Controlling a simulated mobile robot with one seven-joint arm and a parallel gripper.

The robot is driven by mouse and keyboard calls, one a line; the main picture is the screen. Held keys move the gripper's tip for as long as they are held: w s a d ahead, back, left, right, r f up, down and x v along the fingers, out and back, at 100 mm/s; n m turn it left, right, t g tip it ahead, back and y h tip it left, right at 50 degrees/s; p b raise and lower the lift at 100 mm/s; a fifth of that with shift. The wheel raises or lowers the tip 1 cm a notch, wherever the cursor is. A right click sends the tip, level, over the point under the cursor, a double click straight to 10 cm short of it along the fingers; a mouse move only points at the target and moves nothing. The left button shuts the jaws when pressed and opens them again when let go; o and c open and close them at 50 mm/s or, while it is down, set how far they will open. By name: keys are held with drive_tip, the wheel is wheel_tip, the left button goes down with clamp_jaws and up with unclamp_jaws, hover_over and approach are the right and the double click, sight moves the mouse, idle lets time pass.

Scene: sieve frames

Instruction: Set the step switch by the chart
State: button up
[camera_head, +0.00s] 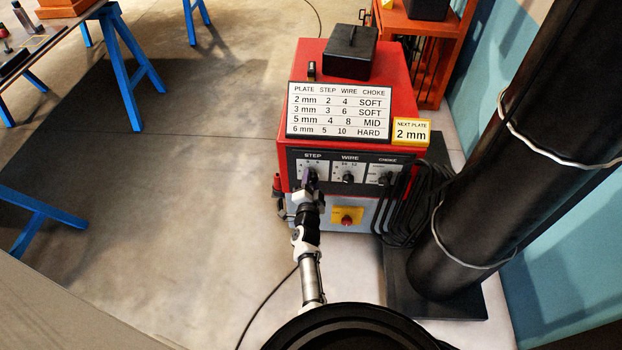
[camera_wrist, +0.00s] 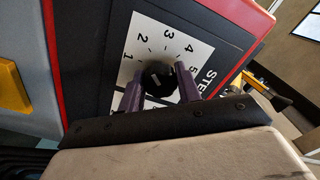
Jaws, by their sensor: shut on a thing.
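The red machine has a dark panel with three dials marked STEP, WIRE and CHOKE. My gripper (camera_head: 309,182) is at the left one and is shut on the black step switch knob (camera_wrist: 157,73), one finger on each side. Around the knob, the white STEP plate (camera_wrist: 150,35) shows the numbers 1 to 5. I cannot tell surely which number the knob points to. The chart (camera_head: 338,110) above the panel gives step 2, wire 4, choke SOFT for 2 mm. The yellow-edged card (camera_head: 411,131) reads "NEXT PLATE 2 mm".
The WIRE knob (camera_head: 348,177) and CHOKE knob (camera_head: 384,178) sit to the right. A yellow plate with a red button (camera_head: 347,219) is below. Black cables (camera_head: 408,208) hang at the right, beside a thick black column (camera_head: 490,150).

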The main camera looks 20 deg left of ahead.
drive_tip(key=shift+w+r, duration=0.1)
drive_tip(key=shift+r, duration=0.05)
idle(0.3)
drive_tip(key=o, duration=1)
drive_tip(key=shift+c, duration=0.2)
